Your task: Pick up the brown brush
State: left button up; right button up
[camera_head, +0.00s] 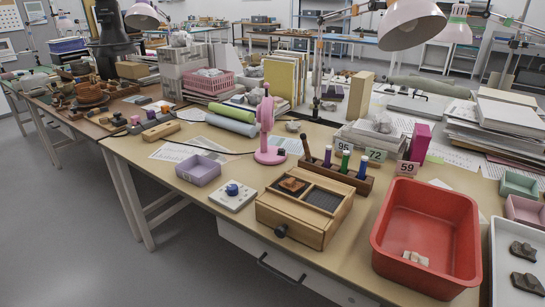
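A brown handle (306,147), which looks like the brown brush, stands upright and slightly tilted at the left end of a dark wooden rack (350,181). Its lower end is hidden in the rack, so I cannot see bristles. Several other slim items stand in the same rack to its right, among them a green-topped one (345,160). Neither of my grippers is in view, and nothing touches the handle.
A wooden box (290,235) with a dark knob stands in front of the rack. A pink stand (267,135) is to the left, a red basin (425,225) to the right. Number cards (375,155) stand behind the rack.

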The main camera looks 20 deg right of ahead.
aim_at(303, 136)
jog(key=u, duration=1)
jog(key=i, duration=1)
jog(key=z, duration=1.05)
